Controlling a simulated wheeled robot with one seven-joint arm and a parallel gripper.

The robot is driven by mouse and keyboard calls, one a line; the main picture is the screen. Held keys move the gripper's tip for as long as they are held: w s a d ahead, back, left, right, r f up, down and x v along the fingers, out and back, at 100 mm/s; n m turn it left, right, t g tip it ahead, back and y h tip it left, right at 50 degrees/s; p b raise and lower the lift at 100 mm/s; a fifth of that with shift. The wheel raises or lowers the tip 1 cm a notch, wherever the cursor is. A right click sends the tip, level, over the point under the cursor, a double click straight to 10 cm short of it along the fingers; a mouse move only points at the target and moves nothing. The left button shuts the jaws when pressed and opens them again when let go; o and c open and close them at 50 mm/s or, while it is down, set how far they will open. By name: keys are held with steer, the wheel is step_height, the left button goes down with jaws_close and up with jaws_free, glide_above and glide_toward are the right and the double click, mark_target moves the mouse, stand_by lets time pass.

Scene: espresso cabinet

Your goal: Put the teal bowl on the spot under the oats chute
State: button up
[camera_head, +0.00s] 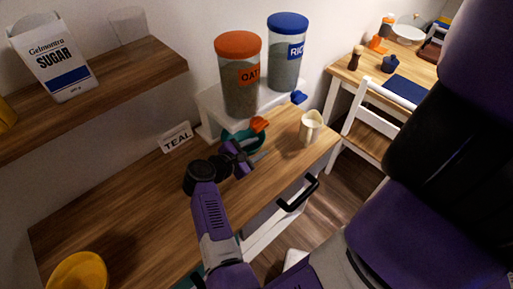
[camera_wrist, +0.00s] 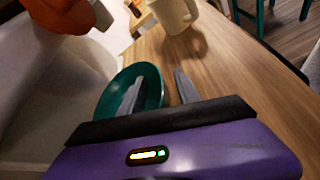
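The teal bowl (camera_head: 233,136) stands upright at the dispenser's foot, by the orange oats chute (camera_head: 259,124), partly hidden by my gripper in the head view. The oats canister (camera_head: 240,92) has an orange lid and is above it. In the wrist view the bowl (camera_wrist: 112,95) is just ahead, with the orange chute (camera_wrist: 65,14) above it at the left. My gripper (camera_wrist: 159,86) is open. One finger overlaps the bowl's interior and the other is outside its right rim. I cannot tell whether either touches. The marked spot is not visible.
A cream jug (camera_head: 310,127) stands to the right near the counter edge. The rice canister (camera_head: 286,55) with its blue chute (camera_head: 299,97) is beside the oats. A TEAL sign (camera_head: 176,137) and a yellow bowl (camera_head: 78,273) are to the left. The counter's middle (camera_head: 125,205) is clear.

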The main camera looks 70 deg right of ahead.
steer(key=shift+r, duration=0.15)
steer(key=shift+w+a, duration=0.2)
steer(key=shift+a, duration=0.15)
steer(key=b+v, duration=0.3)
steer(key=v, duration=0.7)
steer(key=shift+a, duration=0.15)
steer(key=s+a+r+n+t+h, duration=0.25)
steer(key=a+n+t, duration=0.35)
steer(key=a+n, duration=0.5)
steer(key=s+a+r+n+t+h, duration=0.1)
steer(key=s+a+r+n+t, duration=0.35)
steer(key=n, duration=0.95)
steer(key=s+a+m+t+y, duration=0.2)
steer(key=m+y, duration=0.3)
steer(key=m, duration=0.6)
steer(key=s+a+m+t+y, duration=0.3)
steer(key=m+t+y, duration=0.1)
steer(key=m, duration=0.7)
steer(key=s+a+m+t+y, duration=0.2)
steer(key=m+y, duration=0.4)
steer(key=m, duration=0.5)
steer(key=shift+s+a+t, duration=0.2)
steer(key=shift+s+t, duration=0.2)
steer(key=shift+t, duration=0.45)
steer(key=shift+y, duration=0.25)
